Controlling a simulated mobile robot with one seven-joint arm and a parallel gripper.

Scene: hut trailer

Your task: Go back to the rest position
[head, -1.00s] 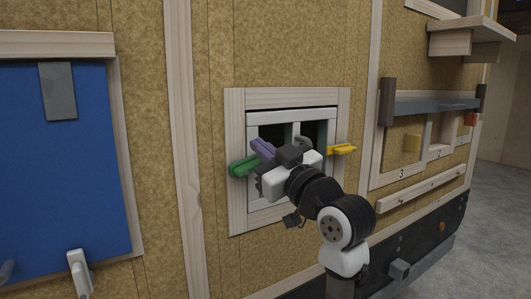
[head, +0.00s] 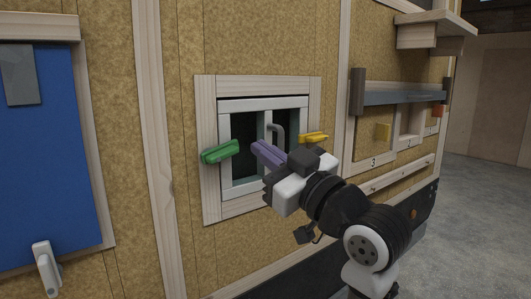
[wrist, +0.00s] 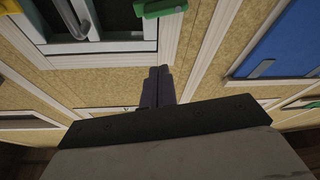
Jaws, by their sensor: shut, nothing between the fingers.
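My gripper (head: 256,147) is shut and empty, its purple fingers together and pointing at the small framed window (head: 210,185) in the wall. In the head view the fingers overlap the window's middle, and my arm hides its lower right part. In the wrist view my shut fingers (wrist: 159,70) stand clear in front of the wall below the green handle (wrist: 160,8). The green handle (head: 222,151) sits on the window's left side, apart from the fingers in the picture. A yellow handle (head: 313,137) sits on its right side, and a grey pull handle (head: 278,132) on its pane.
A blue panel (head: 45,170) with a white lever (head: 46,268) is at left. A grey bar (head: 405,96) crosses numbered compartments at right, with a wooden rail (head: 395,175) below and a shelf (head: 435,24) above. Open floor (head: 480,200) lies at far right.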

